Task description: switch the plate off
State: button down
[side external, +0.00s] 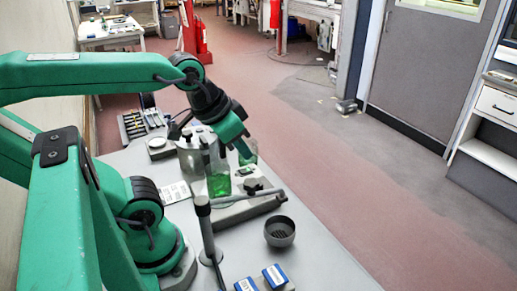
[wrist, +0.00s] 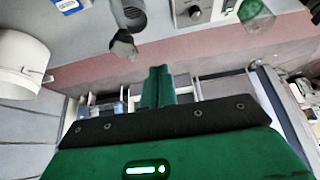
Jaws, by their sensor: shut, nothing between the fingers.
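A clear bottle with green liquid (side external: 218,180) stands close to the gripper. A stand with a horizontal rod (side external: 205,225) crosses in front of the unit. A dark grey cup (side external: 279,231) and blue-and-white boxes (side external: 273,275) are nearer.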

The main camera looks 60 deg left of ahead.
jog(key=shift+w, duration=0.1)
jog(key=n+g+h, duration=0.4)
jog(key=n+g, duration=0.8)
jog(key=n, duration=0.4)
send_over(244, 169)
jog(key=w+d, duration=0.1)
notch_tip(244, 169, down, 8)
jog(key=shift+a+f+n+g, duration=0.5)
jog(key=shift+a+f+n, duration=0.05)
jog(key=shift+f+n, duration=0.05)
jog(key=shift+f, duration=0.15)
jog(key=shift+s+f, duration=0.15)
jog(key=shift+f, duration=1.25)
jog(key=shift+s+f, duration=0.2)
jog(key=shift+f, duration=1.25)
jog(key=shift+s+f, duration=0.15)
jog(key=shift+f, duration=1.25)
